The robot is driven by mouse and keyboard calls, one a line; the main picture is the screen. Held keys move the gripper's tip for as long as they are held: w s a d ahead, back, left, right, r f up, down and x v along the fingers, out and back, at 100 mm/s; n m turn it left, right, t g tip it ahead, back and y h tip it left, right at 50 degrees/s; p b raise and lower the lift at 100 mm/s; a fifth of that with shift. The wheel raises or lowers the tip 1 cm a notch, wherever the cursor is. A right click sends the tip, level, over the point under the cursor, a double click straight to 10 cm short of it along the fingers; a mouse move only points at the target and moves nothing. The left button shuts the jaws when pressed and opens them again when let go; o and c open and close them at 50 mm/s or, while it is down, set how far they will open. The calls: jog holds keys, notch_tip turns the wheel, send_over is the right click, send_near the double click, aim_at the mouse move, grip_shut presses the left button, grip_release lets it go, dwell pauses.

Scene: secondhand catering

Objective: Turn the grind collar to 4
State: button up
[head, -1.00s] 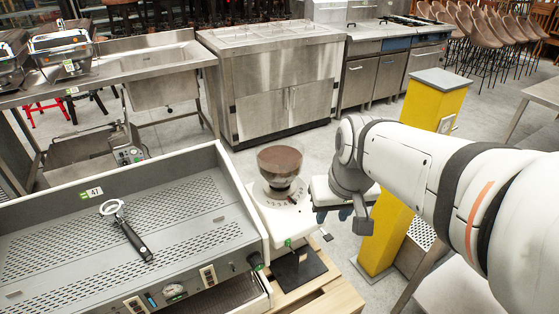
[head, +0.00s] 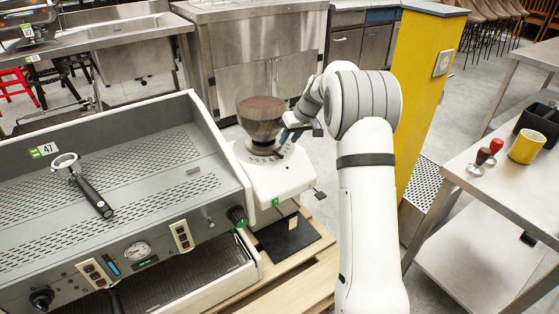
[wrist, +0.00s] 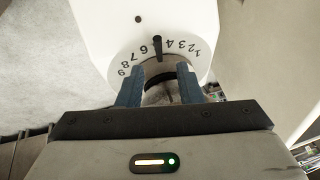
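The white grinder (head: 272,180) stands right of the espresso machine, its brown-filled hopper (head: 262,115) on top. In the wrist view, a dial with numbers 1 to 9 (wrist: 125,62) curves round its top. A black pointer (wrist: 158,47) stands between 4 and 6, covering where 5 would be. The dark collar ring (wrist: 160,77) shows partly between my fingers. My gripper (wrist: 159,90) is open, with blue fingers apart on either side of the ring; I cannot tell whether they touch it. In the head view, my gripper (head: 289,131) is at the hopper's lower right side.
The espresso machine (head: 130,190) with a portafilter (head: 85,187) on top is close on the left. A yellow pillar (head: 430,80) stands behind my arm. A steel table (head: 480,180) at right holds a yellow mug (head: 526,147), two tampers and a black container.

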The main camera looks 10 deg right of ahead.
jog(key=b+x, duration=0.1)
jog(key=x, duration=0.7)
jog(key=shift+w+f, duration=0.15)
grip_shut()
dwell(0.4)
